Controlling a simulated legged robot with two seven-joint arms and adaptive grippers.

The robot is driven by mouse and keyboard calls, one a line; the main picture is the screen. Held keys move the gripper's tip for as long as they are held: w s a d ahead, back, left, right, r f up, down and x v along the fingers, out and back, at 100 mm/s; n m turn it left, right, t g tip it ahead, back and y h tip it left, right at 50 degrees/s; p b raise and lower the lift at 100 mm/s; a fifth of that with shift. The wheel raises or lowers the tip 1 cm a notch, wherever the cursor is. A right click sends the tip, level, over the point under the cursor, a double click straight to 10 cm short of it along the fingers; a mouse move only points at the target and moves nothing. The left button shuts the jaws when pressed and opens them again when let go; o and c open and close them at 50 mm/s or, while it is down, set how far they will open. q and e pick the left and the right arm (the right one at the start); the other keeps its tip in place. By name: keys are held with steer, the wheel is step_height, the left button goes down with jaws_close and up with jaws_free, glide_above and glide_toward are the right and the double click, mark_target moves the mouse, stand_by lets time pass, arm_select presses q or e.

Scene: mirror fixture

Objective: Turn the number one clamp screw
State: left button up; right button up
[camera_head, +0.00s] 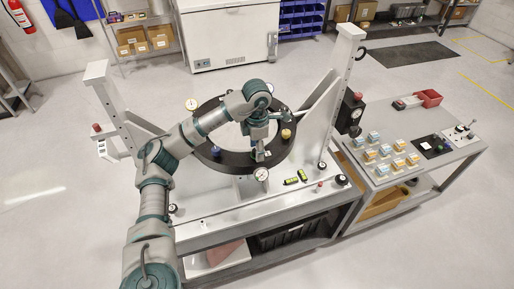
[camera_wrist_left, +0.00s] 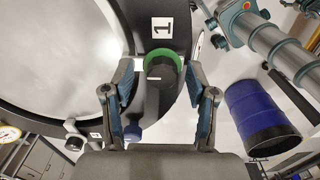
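The number one clamp screw (camera_wrist_left: 161,67) is a dark round knob with a green collar on the black ring, under a white label "1" (camera_wrist_left: 161,27) in the left wrist view. The black ring (camera_head: 210,158) lies in the fixture in the head view. My left gripper (camera_wrist_left: 160,78) is open, with one finger on either side of the knob and a visible gap on both sides. In the head view my left gripper (camera_head: 259,152) points down at the ring's front right part; I cannot make out the screw there. My right gripper is not in view.
A yellow knob (camera_head: 286,134) and a dial gauge (camera_head: 262,174) sit close to my gripper. Tall uprights (camera_head: 336,92) flank the ring. A side table (camera_head: 446,154) at right holds several small blocks.

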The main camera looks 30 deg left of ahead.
arm_select(q)
steer(key=shift+r, duration=0.1)
step_height(320, 180, up, 12)
stand_by(0.5)
steer(key=shift+w+f, duration=0.15)
steer(key=shift+f, duration=0.05)
